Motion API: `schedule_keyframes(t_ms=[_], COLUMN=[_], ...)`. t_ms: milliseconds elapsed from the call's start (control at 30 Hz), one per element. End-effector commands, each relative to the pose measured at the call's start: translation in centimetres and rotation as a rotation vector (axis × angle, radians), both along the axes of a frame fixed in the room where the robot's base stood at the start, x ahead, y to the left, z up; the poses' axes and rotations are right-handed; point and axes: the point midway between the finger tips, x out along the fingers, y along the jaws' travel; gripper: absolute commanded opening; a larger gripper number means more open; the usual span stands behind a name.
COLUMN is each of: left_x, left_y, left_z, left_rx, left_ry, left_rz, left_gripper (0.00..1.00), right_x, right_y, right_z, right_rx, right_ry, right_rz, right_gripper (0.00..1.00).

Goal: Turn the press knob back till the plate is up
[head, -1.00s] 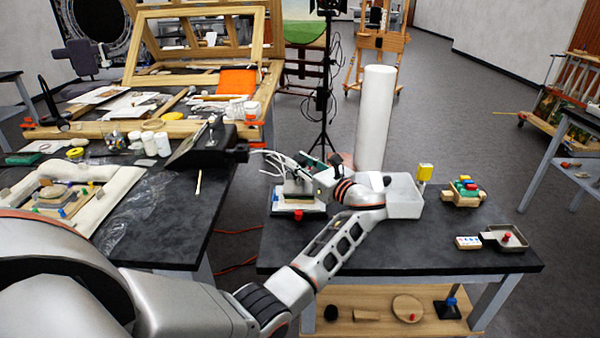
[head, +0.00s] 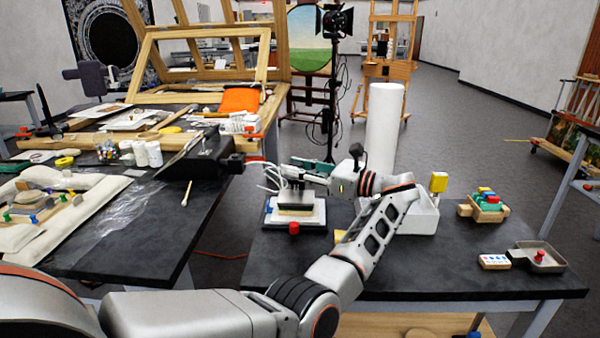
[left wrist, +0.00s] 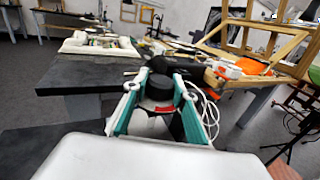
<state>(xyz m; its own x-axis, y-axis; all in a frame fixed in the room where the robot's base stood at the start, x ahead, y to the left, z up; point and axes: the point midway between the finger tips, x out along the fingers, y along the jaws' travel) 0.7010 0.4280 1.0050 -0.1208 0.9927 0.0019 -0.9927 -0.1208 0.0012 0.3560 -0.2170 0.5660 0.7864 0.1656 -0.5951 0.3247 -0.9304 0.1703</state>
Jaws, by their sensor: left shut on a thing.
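The small press (head: 310,218) stands near the back left of the right-hand dark table, with a pale base and a wood-coloured block under a dark part. My left gripper (left wrist: 158,92) has its teal fingers on both sides of the press's round black knob (left wrist: 160,86) in the left wrist view, shut on it. In the head view my left gripper (head: 285,172) is over the top of the press and hides the knob. The plate's exact height is hard to tell there. My right gripper is not in view.
A red button-like piece (head: 293,228) is at the press's front. A white cylinder (head: 385,130) stands behind my wrist, and a pale bin (head: 425,218) is to its right. White cables (left wrist: 210,112) hang beside the gripper. The table's front middle is clear.

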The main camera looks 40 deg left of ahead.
Motion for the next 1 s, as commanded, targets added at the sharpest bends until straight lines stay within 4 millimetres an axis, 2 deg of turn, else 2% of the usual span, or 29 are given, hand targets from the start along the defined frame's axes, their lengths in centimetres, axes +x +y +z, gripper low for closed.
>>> schedule_keyframes(t_ms=[400,433,467,500,833,1000], left_x=[0.0,0.0,0.0,0.0,0.0,0.0], left_y=[0.2,0.2,0.2,0.2,0.1,0.1], left_z=[0.2,0.2,0.2,0.2,0.2,1.9], left_rx=[-0.001,-0.001,-0.001,-0.001,-0.001,0.0], left_ry=[-0.004,-0.004,-0.003,-0.003,-0.002,-0.005], left_rz=[0.005,0.006,0.006,0.005,0.004,0.004], left_gripper=[0.05,0.34,0.42,0.44,0.44,0.44], right_x=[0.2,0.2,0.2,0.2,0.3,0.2], right_y=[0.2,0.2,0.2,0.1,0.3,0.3], right_z=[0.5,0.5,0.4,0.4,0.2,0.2], right_rx=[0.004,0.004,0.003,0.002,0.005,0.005], right_ry=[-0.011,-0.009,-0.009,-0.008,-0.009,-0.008], right_rz=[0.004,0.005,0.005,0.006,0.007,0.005], right_gripper=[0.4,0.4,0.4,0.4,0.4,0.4])
